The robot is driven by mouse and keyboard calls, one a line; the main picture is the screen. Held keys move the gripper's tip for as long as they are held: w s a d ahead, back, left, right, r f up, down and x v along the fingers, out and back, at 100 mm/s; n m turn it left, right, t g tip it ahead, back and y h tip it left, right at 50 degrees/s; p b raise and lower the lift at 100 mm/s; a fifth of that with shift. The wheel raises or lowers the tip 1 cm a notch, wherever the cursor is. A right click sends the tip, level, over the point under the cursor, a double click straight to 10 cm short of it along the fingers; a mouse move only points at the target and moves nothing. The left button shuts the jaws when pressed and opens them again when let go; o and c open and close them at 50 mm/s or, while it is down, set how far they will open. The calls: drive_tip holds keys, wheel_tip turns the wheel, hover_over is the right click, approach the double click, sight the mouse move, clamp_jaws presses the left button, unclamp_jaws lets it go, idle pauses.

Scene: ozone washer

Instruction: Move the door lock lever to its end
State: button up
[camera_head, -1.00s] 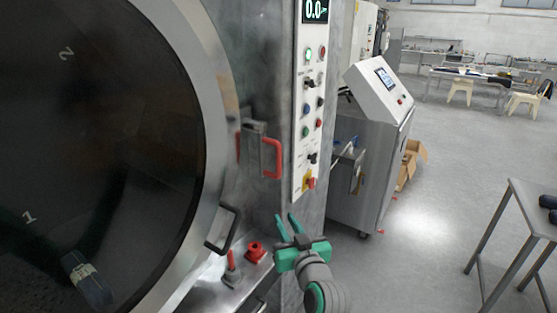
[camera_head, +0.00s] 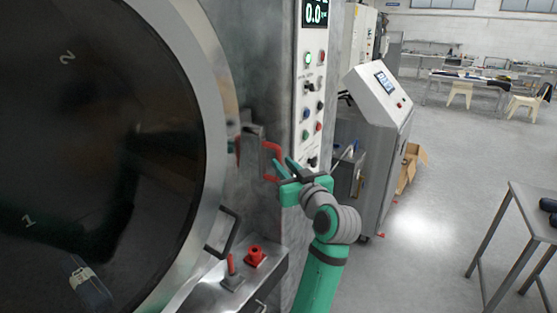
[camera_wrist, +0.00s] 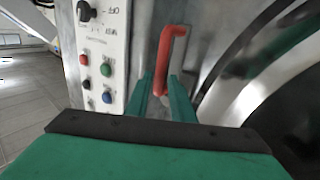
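The door lock lever is a red bent handle (camera_head: 272,160) on a metal bracket (camera_head: 250,140), beside the rim of the big round door. In the wrist view the red handle (camera_wrist: 168,55) stands between and just beyond my fingertips. My gripper (camera_head: 283,167) has its two green fingers apart, with the tips close to the handle's right side in the head view. In the wrist view the open gripper (camera_wrist: 167,84) has a finger on each side of the handle's lower end. I cannot tell whether either finger touches it.
The round door (camera_head: 213,100) fills the left. A black door handle (camera_head: 229,232) sticks out below the lever. A control panel (camera_head: 311,95) with buttons is right of the lever. A shelf (camera_head: 212,296) with a red lever and red knob lies below.

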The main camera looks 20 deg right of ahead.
sight(279, 161)
drive_tip(key=shift+w+a, duration=0.15)
drive_tip(key=shift+w, duration=2.05)
clamp_jaws()
